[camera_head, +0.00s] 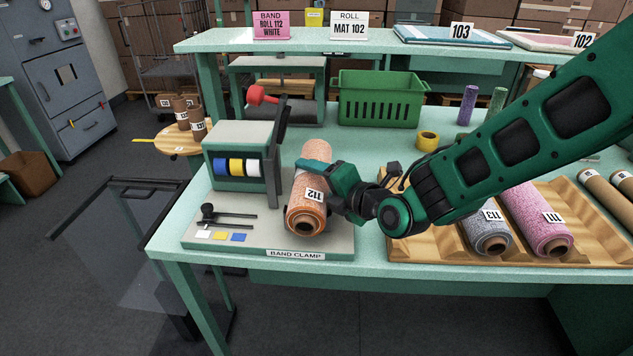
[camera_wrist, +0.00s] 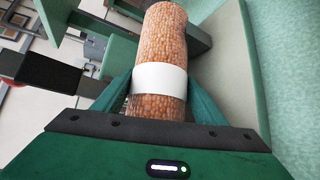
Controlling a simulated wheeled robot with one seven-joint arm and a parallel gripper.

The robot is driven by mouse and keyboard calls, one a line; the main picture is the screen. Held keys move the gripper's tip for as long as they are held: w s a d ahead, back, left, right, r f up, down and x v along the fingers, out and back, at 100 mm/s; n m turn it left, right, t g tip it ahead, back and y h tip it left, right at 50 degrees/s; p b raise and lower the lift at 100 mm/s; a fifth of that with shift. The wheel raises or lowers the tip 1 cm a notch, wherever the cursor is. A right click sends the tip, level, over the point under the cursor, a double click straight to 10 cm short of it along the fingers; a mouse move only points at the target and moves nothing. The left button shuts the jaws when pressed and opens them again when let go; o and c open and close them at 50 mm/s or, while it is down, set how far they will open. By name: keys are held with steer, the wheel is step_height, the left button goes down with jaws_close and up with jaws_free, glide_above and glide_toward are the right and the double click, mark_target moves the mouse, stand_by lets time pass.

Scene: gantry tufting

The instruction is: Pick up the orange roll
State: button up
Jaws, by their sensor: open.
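The orange roll (camera_head: 308,196), with a white label reading 112, lies on the band clamp's base (camera_head: 342,238). It also shows in the wrist view (camera_wrist: 163,47), with a white band (camera_wrist: 158,79) around it. My gripper (camera_head: 335,180) is at the roll from its right side. In the wrist view its two fingers (camera_wrist: 163,92) stand one on each side of the roll, near the white band. The jaws are open. I cannot tell whether either finger touches the roll.
The clamp's box with blue, yellow and white band spools (camera_head: 238,167) stands left of the roll. A wooden tray (camera_head: 430,249) to the right holds a grey roll (camera_head: 487,232) and a pink roll (camera_head: 538,217). A green crate (camera_head: 380,99) stands behind. A shelf (camera_head: 340,44) spans the back.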

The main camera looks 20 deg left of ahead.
steer(key=shift+w+a+f, duration=0.1)
steer(key=shift+w+a, duration=0.05)
steer(key=shift+a, duration=0.05)
steer(key=c, duration=0.9)
steer(key=shift+r, duration=0.2)
steer(key=shift+c, duration=0.2)
